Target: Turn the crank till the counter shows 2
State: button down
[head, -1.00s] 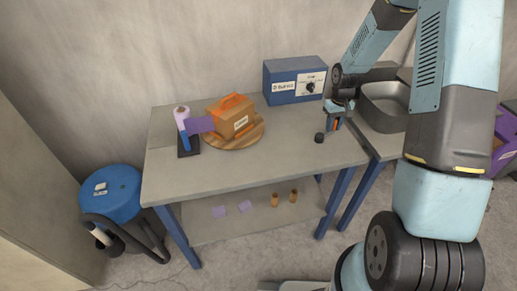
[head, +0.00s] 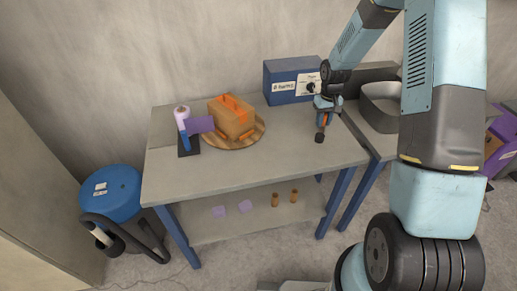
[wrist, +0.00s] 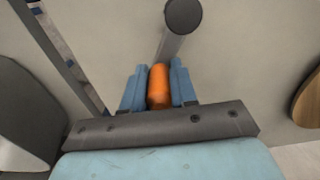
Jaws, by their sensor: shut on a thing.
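My gripper (head: 322,117) is over the right part of the table, its blue fingers shut on an orange upright handle (wrist: 159,86), taken to be the crank's. A brown box with orange strips (head: 231,117) sits on a round wooden turntable (head: 258,135). A blue unit (head: 290,82) with a dial and white label stands behind; its small print is not legible, so I cannot read any count.
A stand with a lilac roll (head: 182,113) and a purple flap (head: 200,125) is left of the turntable, close to the box. A grey basin (head: 382,105) is right of my gripper. The table's front (head: 230,170) is clear.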

aim_at(306, 135)
jog(key=shift+s+a+f, duration=0.1)
jog(key=shift+a, duration=0.35)
jog(key=shift+s+a, duration=0.15)
jog(key=shift+a, duration=0.6)
jog(key=shift+s+a, duration=0.1)
jog(key=shift+a, duration=0.6)
jog(key=shift+s+a, duration=0.1)
jog(key=shift+s+a, duration=0.75)
jog(key=shift+a, duration=0.15)
jog(key=shift+s+a, duration=0.15)
jog(key=shift+s, duration=0.05)
